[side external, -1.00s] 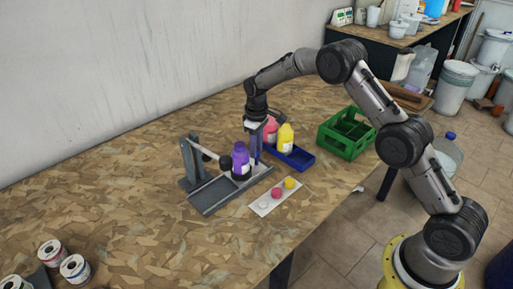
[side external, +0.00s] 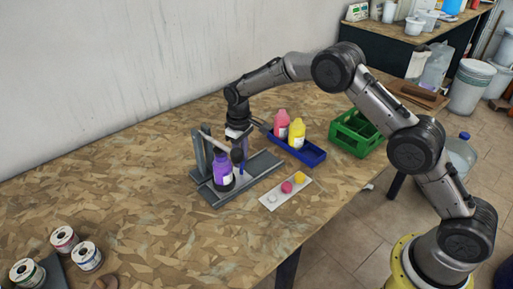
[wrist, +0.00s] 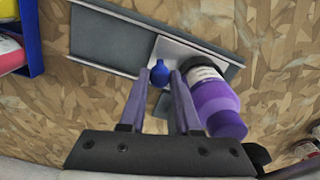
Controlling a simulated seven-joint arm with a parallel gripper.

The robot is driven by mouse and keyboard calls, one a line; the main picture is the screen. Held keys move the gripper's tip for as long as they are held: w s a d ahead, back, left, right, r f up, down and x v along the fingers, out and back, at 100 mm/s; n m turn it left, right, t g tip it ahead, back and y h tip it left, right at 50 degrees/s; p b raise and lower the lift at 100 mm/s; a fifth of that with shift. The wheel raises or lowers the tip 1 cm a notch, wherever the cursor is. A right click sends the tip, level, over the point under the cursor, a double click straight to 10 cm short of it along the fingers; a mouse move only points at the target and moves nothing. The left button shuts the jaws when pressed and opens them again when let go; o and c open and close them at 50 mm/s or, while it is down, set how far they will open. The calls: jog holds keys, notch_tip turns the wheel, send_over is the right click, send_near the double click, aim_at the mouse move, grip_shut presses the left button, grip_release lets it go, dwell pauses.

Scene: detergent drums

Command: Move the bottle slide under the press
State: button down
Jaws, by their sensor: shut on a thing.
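The purple bottle (side external: 222,173) stands upright on the slide in the grey rail (side external: 262,168), close in front of the press post (side external: 199,156). The press lever (side external: 219,143) slants above it, ending in a black knob near my gripper. In the wrist view the bottle (wrist: 212,100) is just right of my fingers, on the light grey slide plate (wrist: 182,50). My gripper (wrist: 161,72) is shut on the blue slide knob (wrist: 160,75), which stands between its fingertips. In the side view my gripper (side external: 241,168) is right of the bottle, partly hidden by the black knob.
A blue tray (side external: 312,157) with a pink bottle (side external: 281,123) and a yellow bottle (side external: 297,133) is behind right. A green crate (side external: 352,140) stands beyond it. A white strip (side external: 287,191) with coloured caps lies in front. Several spools (side external: 64,240) are at the front left.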

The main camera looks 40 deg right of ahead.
jog(key=shift+a+r, duration=0.1)
jog(key=shift+a, duration=0.65)
jog(key=c, duration=0.9)
grip_release()
jog(key=shift+d, duration=0.1)
jog(key=shift+r, duration=0.15)
notch_tip(320, 180, up, 14)
jog(key=shift+f, duration=0.25)
